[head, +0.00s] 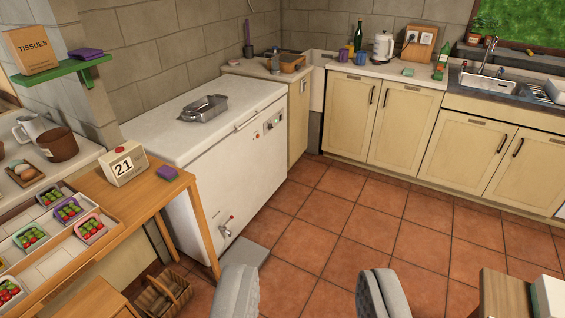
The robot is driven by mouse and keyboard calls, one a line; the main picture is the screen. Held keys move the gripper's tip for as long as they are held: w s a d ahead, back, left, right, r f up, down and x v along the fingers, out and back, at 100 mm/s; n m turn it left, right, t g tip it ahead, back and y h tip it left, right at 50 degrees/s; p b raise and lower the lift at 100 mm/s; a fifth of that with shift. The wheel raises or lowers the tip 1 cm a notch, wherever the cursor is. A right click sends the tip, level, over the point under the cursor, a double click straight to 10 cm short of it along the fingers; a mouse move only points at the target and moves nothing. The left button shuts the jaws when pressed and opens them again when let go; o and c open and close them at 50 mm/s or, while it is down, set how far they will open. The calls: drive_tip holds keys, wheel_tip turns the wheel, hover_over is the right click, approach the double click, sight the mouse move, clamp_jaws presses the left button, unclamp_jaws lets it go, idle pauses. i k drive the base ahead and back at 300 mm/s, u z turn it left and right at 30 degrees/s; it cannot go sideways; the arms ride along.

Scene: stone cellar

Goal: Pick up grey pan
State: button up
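A grey metal pan (204,109), rectangular with raised sides, sits on the white top of the chest freezer (150,137) in the left middle of the head view. It lies flat, and nothing touches it. My gripper (309,274) shows at the bottom of the view as two grey fingers spread wide apart. It is open and empty, with only floor tiles between the fingers. The pan is well ahead, to the left of the gripper and apart from it.
A wooden table (150,190) with a calendar block (123,163) stands in front of the freezer at left. A wicker basket (163,293) sits on the floor. Cupboards (400,125) line the back. A wooden block-like edge (503,293) is at lower right. The tiled floor (350,215) ahead is clear.

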sight(205, 108)
drive_tip(key=z, duration=0.1)
drive_tip(key=i, duration=3.7)
drive_tip(key=u, duration=0.15)
